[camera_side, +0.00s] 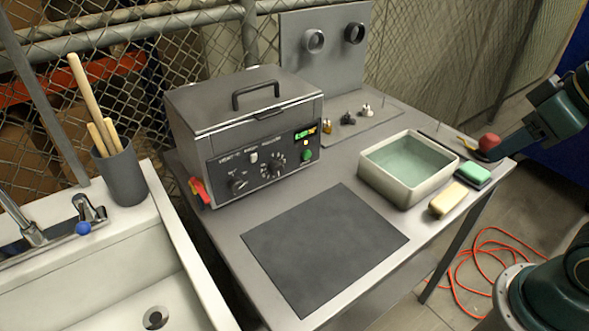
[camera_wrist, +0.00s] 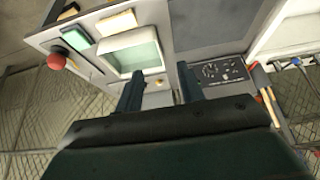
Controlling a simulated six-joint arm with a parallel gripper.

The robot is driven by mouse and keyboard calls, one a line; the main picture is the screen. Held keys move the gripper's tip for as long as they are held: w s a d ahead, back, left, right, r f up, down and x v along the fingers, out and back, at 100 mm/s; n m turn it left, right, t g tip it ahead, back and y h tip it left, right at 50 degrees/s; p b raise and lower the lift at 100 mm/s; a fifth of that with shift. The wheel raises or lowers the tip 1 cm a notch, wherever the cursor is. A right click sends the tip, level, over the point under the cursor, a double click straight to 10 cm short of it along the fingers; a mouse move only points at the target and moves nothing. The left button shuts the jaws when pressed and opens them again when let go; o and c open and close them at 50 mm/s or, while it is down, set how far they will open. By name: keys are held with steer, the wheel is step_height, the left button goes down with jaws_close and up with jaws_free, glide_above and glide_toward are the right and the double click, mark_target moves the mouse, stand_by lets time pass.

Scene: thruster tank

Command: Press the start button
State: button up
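The grey lidded tank unit (camera_side: 245,130) stands at the back left of the table in the side view. Its front panel has dark dials, a lit green display (camera_side: 305,133) and a round green button (camera_side: 307,155) below the display. The panel also shows in the wrist view (camera_wrist: 225,71), where I cannot make out the green button. My gripper (camera_wrist: 160,88) has two dark fingers set apart with nothing between them. In the side view my arm comes in from the right, well away from the tank; the fingertips are hard to make out there.
A white basin (camera_side: 410,190) of pale green liquid lies between my arm and the tank. A red knob (camera_side: 489,142), green block (camera_side: 473,174) and cream block (camera_side: 448,200) are at the right edge. A dark mat (camera_side: 325,245) lies in front. Small fittings (camera_side: 347,118) stand behind.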

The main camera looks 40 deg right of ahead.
jaws_close()
stand_by(1.4)
